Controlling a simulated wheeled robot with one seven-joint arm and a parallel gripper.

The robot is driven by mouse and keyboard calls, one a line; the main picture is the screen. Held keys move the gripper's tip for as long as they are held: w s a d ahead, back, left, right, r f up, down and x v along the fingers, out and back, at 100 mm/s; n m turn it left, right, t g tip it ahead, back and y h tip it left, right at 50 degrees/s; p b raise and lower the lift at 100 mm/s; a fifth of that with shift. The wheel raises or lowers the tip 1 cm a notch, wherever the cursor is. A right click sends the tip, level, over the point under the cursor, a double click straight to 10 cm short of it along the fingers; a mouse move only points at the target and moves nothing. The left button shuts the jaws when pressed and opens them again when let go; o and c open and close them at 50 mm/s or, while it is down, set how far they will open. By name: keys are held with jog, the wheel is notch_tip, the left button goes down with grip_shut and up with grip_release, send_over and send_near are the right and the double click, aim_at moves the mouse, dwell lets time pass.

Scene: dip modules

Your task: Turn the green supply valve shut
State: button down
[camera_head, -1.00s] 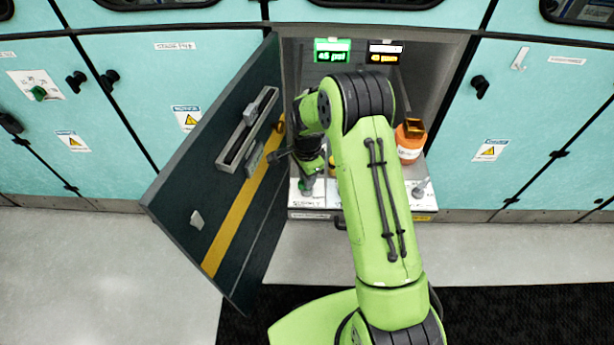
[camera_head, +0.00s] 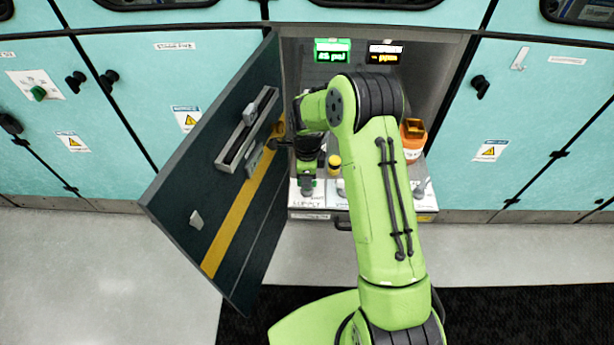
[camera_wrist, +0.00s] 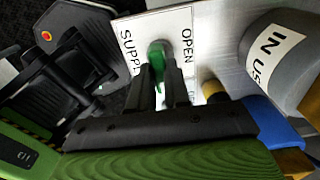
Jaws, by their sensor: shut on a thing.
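The green supply valve handle (camera_wrist: 158,56) shows in the wrist view, in front of a white plate (camera_wrist: 180,28) marked "SUPPLY" and "OPEN". My gripper (camera_wrist: 160,72) is shut on the green handle, with a dark finger on each side of it. In the head view my gripper (camera_head: 307,180) is low at the left of the open cabinet, above the "SUPPLY" label. The fingers hide part of the handle, and I cannot tell its exact angle to the plate.
The open cabinet door (camera_head: 225,170) stands close on the left. An orange container (camera_head: 413,140) stands at the right inside the cabinet. A yellow-topped item (camera_head: 334,163) is near my gripper. A green display (camera_head: 332,52) and a yellow display (camera_head: 384,54) are at the back. A grey cylinder labelled "IN US" (camera_wrist: 285,50) is close by.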

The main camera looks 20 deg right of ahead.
dwell(0.3)
jog(key=c, duration=1.1)
grip_release()
jog(key=shift+r, duration=0.15)
notch_tip(320, 180, up, 16)
jog(key=p, duration=0.3)
jog(key=shift+f+p, duration=0.25)
jog(key=shift+p, duration=0.1)
jog(key=shift+r, duration=0.1)
jog(key=s+r+n+t+h+p, duration=0.1)
jog(key=s+r+n+t+p, duration=0.15)
jog(key=s+r+n, duration=1.25)
jog(key=s+r+n+t, duration=0.1)
jog(key=s+n, duration=0.1)
jog(key=s, duration=0.2)
jog(key=s+r+n+t, duration=0.1)
jog(key=s+n, duration=0.1)
jog(key=s, duration=0.2)
jog(key=s+r+n+t+y+p, duration=0.1)
jog(key=s+n, duration=0.1)
jog(key=s, duration=0.3)
jog(key=shift+s+r+n, duration=0.1)
jog(key=shift+r+n, duration=0.25)
jog(key=shift+n, duration=0.05)
